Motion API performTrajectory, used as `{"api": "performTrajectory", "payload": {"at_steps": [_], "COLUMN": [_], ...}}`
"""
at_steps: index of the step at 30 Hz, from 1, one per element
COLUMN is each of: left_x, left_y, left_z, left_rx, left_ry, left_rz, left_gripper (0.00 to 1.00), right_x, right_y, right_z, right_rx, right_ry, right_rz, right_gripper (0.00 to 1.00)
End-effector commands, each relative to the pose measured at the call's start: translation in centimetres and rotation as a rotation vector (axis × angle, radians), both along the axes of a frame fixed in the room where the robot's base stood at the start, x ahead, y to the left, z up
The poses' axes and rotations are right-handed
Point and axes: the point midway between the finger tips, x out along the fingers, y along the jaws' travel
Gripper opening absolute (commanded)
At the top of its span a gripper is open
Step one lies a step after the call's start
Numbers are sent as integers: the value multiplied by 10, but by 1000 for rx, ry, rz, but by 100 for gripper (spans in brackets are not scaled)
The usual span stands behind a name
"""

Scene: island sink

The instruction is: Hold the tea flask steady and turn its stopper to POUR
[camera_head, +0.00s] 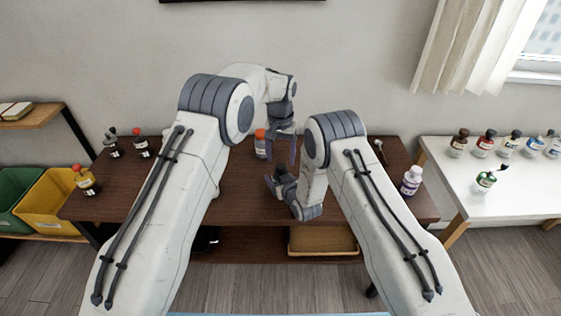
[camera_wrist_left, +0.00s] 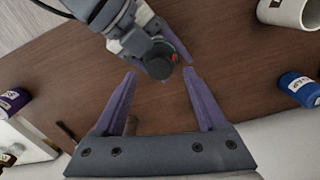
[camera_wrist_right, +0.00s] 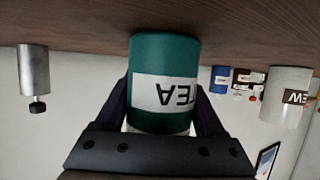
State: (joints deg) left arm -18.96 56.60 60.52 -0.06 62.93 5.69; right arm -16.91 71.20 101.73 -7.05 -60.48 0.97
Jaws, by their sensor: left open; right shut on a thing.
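The tea flask is a green cylinder (camera_wrist_right: 165,75) with a white TEA label that reads upside down in the right wrist view. My right gripper (camera_wrist_right: 163,100) is shut around the flask, one finger on each side. In the left wrist view the dark round stopper (camera_wrist_left: 158,68) shows from above, with a red mark on it. My left gripper (camera_wrist_left: 159,73) is open and empty, its fingertips apart on either side of the stopper's line of sight. In the head view, the left gripper (camera_head: 281,148) points down above the right gripper (camera_head: 281,184); the flask is mostly hidden there.
An orange-capped bottle (camera_head: 260,146) stands behind my left gripper on the brown table (camera_head: 240,207). A white canister (camera_wrist_right: 287,95) and a grey cylinder (camera_wrist_right: 33,70) flank the flask in the right wrist view.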

Motion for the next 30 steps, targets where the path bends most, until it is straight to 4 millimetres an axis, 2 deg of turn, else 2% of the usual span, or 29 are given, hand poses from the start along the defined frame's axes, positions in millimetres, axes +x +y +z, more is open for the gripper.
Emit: {"api": "performTrajectory", "payload": {"at_steps": [1,6,12,18,28,29,30], "left_x": [1,1,1,0,0,0,0], "left_y": [0,0,0,0,0,0,0], "left_z": [13,50,82,94,94,94,94], "left_rx": [-2,-2,-1,0,0,0,0], "left_ry": [-5,-6,-4,-1,0,0,0], "left_rz": [0,0,-1,-1,-1,-1,-1], "left_gripper": [74,74,74,74,74,74,74], "right_x": [0,0,0,0,0,0,0], "right_y": [0,0,0,0,0,0,0], "right_z": [0,0,0,1,1,1,1], "right_rx": [0,0,0,0,1,1,1], "right_ry": [-1,-1,-1,-1,-2,-2,-2], "right_rz": [0,0,0,0,0,0,0], "right_gripper": [9,9,9,9,9,79,94]}}
